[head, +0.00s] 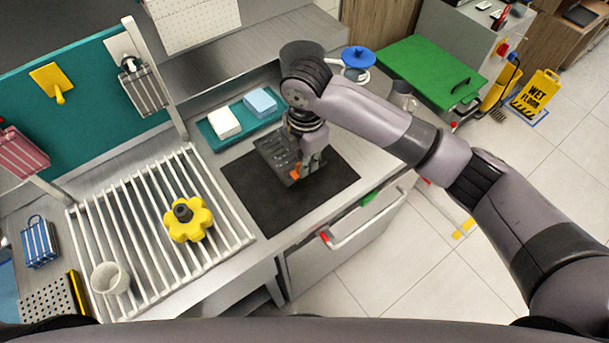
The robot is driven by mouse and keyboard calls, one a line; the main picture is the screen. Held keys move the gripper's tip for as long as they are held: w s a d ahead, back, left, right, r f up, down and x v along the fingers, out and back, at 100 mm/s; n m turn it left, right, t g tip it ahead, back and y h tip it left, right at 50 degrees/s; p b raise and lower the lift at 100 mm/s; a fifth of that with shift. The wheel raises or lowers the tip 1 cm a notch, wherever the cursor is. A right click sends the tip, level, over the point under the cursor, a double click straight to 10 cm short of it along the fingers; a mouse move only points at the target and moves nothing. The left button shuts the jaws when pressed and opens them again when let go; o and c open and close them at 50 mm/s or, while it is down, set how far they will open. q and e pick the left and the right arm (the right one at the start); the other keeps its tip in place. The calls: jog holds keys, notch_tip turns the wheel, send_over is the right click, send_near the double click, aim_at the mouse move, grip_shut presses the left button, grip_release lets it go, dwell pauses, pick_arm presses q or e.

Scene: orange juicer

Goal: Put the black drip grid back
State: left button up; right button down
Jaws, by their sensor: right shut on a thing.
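The black drip grid (271,154), a dark slotted plate, is at the far left part of the black mat (258,204) on the steel counter. My right gripper (298,176) points down over the mat and is shut on the grid's right side. The gripper and wrist hide part of the grid. I cannot tell whether the grid touches the mat or is slightly above it. My left gripper is not in view.
A teal tray (216,143) with a white and a blue block is behind the mat. A white-barred rack (140,215) bears a yellow knob (189,222) and a pale cup (110,278). The mat's front part is clear. A drawer front (345,240) is below the counter.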

aim_at(305, 189)
notch_tip(305, 189, down, 8)
jog(key=shift+r+p, duration=0.1)
jog(key=shift+p, duration=0.6)
jog(key=shift+f, duration=0.2)
jog(key=shift+f, duration=0.2)
jog(key=c, duration=1.7)
grip_release()
jog(key=shift+r, duration=0.1)
jog(key=shift+r, duration=0.15)
notch_tip(305, 189, up, 12)
jog(key=shift+s+b, duration=0.1)
jog(key=shift+b, duration=1.15)
